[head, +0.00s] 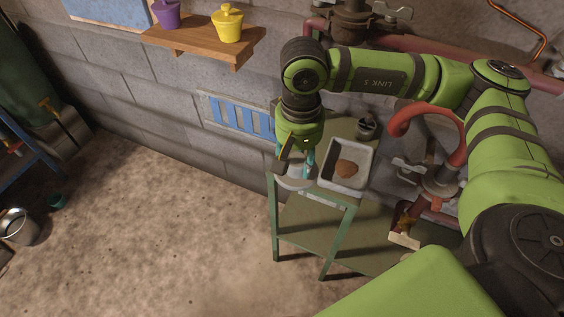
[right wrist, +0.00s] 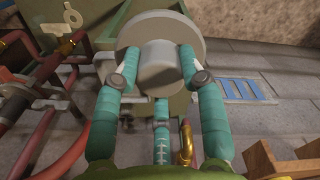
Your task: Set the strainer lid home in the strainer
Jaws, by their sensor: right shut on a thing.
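My right gripper (head: 296,170) points down over the left end of the green table (head: 333,220). Its teal fingers are shut on the grey strainer lid (head: 294,184). In the right wrist view the lid (right wrist: 190,25) is a round grey disc, and the fingertips (right wrist: 160,80) grip its thick round knob from both sides. A small dark grey metal vessel (head: 366,127) stands at the back of the table, to the right of the gripper and apart from the lid. I cannot tell whether it is the strainer. My left gripper is not in view.
A pale tray (head: 327,179) with a brown heap (head: 346,168) lies right of the gripper. Red pipes with valves (head: 437,180) stand right of the table. A wooden shelf (head: 190,42) holds a purple pot (head: 167,15) and a yellow pot (head: 228,25). The floor at left is mostly clear.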

